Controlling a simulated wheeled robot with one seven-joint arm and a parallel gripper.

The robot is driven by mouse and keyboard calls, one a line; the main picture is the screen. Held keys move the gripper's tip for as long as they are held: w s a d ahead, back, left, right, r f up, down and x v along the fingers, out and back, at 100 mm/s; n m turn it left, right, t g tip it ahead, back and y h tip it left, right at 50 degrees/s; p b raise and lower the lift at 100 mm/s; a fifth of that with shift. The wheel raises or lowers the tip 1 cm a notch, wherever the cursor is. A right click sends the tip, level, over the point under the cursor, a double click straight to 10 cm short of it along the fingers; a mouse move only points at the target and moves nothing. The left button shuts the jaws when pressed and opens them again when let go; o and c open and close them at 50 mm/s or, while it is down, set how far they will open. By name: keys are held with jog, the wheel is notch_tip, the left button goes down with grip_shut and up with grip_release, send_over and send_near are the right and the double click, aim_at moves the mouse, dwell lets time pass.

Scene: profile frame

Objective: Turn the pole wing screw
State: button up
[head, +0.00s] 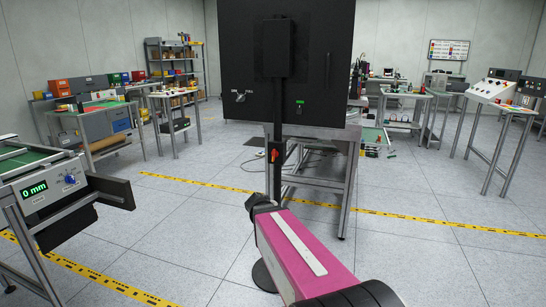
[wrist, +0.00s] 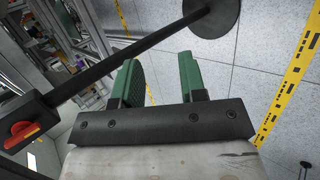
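The pole wing screw (head: 274,155) is a small red and orange knob on a black clamp on the thin upright black pole (head: 277,183). In the wrist view the wing screw (wrist: 21,134) is at the far left, on the black clamp block (wrist: 36,115). The pole (wrist: 120,62) runs slanted past the fingertips to its round base (wrist: 211,16). My gripper (wrist: 158,62) has two green fingers, spread apart with nothing between them. The wing screw is to the left of both fingers, not touched. In the head view the fingers are not distinguishable beyond my magenta arm.
A conveyor with a 0 mm display (head: 35,189) is at left. Workbenches line the back and right. Open floor with yellow tape (head: 420,220) lies around.

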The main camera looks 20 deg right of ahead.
jog(key=w+d+r+n+t+h, duration=0.25)
jog(key=w+r+n+t, duration=0.25)
jog(key=w+r+n, duration=0.4)
jog(key=n+t, duration=0.5)
jog(key=n, duration=0.5)
send_near(273, 155)
jog(key=shift+h, duration=0.35)
jog(key=x, duration=1)
jog(key=shift+w+a+f, duration=0.15)
jog(key=shift+w, duration=0.05)
grip_shut()
